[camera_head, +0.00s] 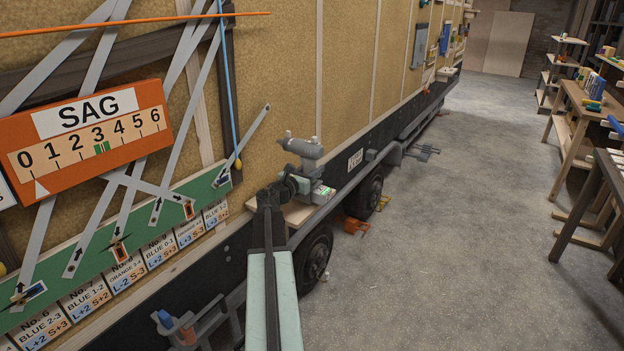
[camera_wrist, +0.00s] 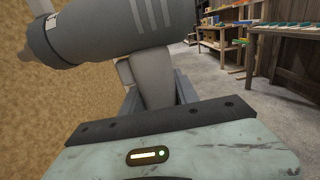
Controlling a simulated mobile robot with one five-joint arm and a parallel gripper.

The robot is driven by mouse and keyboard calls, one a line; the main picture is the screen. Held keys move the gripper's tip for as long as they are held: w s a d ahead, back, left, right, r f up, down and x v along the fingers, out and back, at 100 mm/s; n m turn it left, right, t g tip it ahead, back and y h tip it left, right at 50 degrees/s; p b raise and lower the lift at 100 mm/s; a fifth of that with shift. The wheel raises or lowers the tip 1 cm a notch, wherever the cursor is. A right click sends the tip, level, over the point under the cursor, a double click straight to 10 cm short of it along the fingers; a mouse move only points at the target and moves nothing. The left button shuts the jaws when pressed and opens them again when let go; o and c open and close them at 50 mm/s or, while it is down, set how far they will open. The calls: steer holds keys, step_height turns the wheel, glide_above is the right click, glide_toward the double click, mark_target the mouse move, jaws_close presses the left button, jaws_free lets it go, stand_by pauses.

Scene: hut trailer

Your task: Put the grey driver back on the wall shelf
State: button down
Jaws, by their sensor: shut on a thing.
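The grey driver (camera_head: 303,147) is in my gripper (camera_head: 308,172) beside the tan trailer wall, with its ribbed body lying level above the jaws. In the wrist view the driver (camera_wrist: 120,30) fills the top left, and its handle runs down between the dark fingers of my gripper (camera_wrist: 155,90). My gripper is shut on that handle. A small pale wooden wall shelf (camera_head: 296,214) juts from the wall just below my gripper, partly hidden by my arm. The driver is above it, and I see no contact between them. The handle's lower end is hidden.
An orange SAG gauge board (camera_head: 88,136) and a green strip (camera_head: 85,248) with grey pointers are on the wall at left. Trailer wheels (camera_head: 314,258) are below. Workbenches (camera_head: 585,125) stand at right.

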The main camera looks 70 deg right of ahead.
steer(key=shift+w+f+b, duration=0.1)
steer(key=shift+f+b, duration=0.3)
steer(key=shift+f, duration=0.45)
steer(key=shift+w, duration=0.15)
steer(key=shift+f, duration=0.1)
steer(key=c, duration=0.9)
jaws_free()
steer(key=shift+a, duration=0.1)
steer(key=o, duration=0.9)
steer(key=v, duration=1.2)
